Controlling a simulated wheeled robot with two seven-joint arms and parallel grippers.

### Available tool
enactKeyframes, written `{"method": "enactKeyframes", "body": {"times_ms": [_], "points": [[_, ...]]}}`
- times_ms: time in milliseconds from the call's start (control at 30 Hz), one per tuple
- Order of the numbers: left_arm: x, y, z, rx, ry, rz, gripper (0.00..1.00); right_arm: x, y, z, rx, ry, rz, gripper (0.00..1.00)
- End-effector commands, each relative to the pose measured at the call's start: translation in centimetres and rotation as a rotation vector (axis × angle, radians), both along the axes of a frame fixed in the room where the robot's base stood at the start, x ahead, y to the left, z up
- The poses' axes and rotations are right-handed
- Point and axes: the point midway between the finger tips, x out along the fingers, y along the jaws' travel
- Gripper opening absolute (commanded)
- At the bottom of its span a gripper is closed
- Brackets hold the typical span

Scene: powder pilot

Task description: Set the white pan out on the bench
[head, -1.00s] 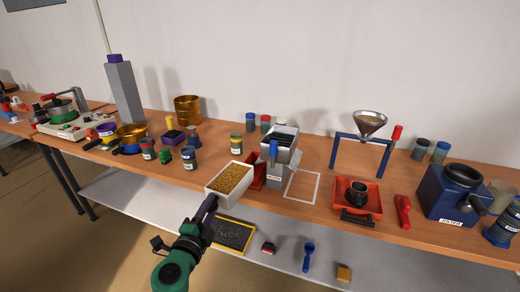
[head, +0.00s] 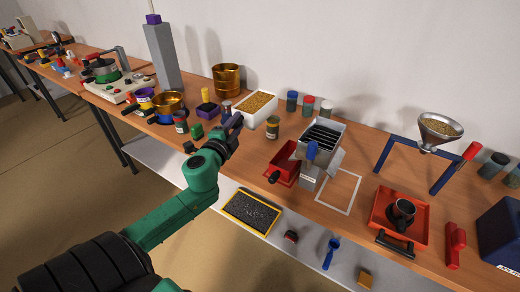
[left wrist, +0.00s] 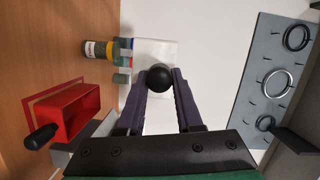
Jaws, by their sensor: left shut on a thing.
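In the left wrist view my left gripper (left wrist: 160,88) is shut on a black ball knob (left wrist: 158,77), in line with the pan's pale end (left wrist: 168,50). The gripper hides part of the pan there. My right gripper is not in view.
A brass pot (head: 227,79) and a labelled jar (head: 272,127) stand close to the pan. A red drawer (head: 283,165) and grey mill (head: 318,150) are to the right, beside a white outlined square (head: 352,190). A lower shelf holds a dark tray (head: 252,212).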

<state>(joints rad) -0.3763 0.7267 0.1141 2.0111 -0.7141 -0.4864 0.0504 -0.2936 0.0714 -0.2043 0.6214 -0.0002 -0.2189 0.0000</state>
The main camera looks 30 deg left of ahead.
Motion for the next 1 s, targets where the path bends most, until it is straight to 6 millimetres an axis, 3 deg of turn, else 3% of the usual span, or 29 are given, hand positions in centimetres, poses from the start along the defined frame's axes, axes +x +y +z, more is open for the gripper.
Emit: {"method": "enactKeyframes", "body": {"times_ms": [100, 167, 400, 567, 800, 1000], "points": [[0.0, 0.1, -3.9, -0.004, -0.001, 0.003, 0.0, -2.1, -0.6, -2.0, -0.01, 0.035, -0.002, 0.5], [0.0, 0.0, -5.7, -0.003, 0.001, 0.003, 0.0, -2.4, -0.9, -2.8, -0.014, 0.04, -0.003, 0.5], [0.1, 0.0, -12.9, -0.002, -0.003, 0.001, 0.0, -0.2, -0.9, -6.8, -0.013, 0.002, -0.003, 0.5], [0.1, 0.0, -14.7, 0.0, -0.004, 0.001, 0.0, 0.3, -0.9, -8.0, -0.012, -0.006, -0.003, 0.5], [0.1, 0.0, -18.8, 0.001, -0.003, 0.002, 0.0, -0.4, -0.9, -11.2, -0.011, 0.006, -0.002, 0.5], [0.1, 0.0, -18.6, 0.001, -0.002, 0.0, 0.0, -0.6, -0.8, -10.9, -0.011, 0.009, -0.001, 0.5]]}}
